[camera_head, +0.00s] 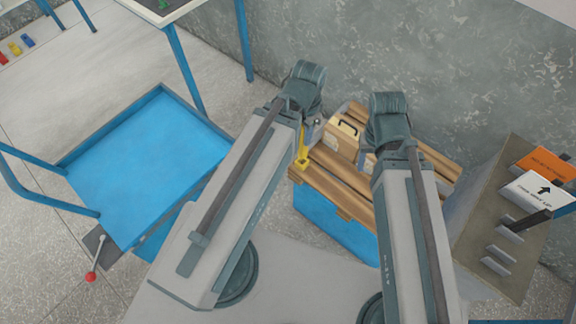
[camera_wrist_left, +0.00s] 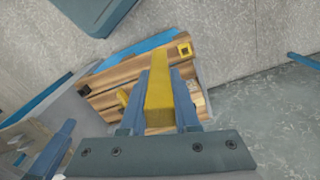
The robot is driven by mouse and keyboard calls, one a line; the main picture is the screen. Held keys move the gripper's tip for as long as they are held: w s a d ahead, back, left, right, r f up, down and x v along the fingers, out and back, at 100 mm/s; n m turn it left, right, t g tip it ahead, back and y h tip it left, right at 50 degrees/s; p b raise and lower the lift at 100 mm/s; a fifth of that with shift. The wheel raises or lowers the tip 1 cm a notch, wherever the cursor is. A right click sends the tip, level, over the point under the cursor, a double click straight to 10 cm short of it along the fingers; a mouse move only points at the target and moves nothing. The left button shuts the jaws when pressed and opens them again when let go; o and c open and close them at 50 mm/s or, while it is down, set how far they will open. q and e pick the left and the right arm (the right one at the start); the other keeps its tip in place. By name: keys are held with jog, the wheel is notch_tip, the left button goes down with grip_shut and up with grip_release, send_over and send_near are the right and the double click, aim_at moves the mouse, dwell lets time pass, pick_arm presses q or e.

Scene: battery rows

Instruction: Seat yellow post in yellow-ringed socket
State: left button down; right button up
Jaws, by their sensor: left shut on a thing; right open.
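My left gripper (camera_head: 308,132) is shut on the yellow post (camera_head: 302,145) over the wooden slatted top (camera_head: 340,187). In the left wrist view, the post (camera_wrist_left: 159,95) stands out between the fingers of the left gripper (camera_wrist_left: 158,118).
A pale block with a dark and yellow edge (camera_head: 347,130) stands on the slats between my arms. A grey slotted stand with orange and white signs (camera_head: 539,165) is at the right. A blue tray table (camera_head: 150,150) is at the left. The wall rises close behind.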

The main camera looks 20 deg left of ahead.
pick_arm(q)
jog(key=w+a+f+n+b, duration=0.1)
jog(key=w+f+b, duration=0.2)
jog(key=f+b, duration=0.6)
jog(key=w+a+f+n+b, duration=0.1)
jog(key=w+f+b, duration=0.3)
jog(key=f+b, duration=0.5)
jog(key=w+f+n+b, duration=0.1)
jog(key=w+f+b, duration=0.3)
jog(key=f+b, duration=0.6)
jog(key=shift+w+a+f, duration=0.25)
jog(key=shift+a, duration=0.15)
jog(key=shift+f, duration=0.15)
jog(key=c, duration=1.1)
grip_release()
jog(key=o, duration=0.5)
jog(key=shift+c, duration=0.2)
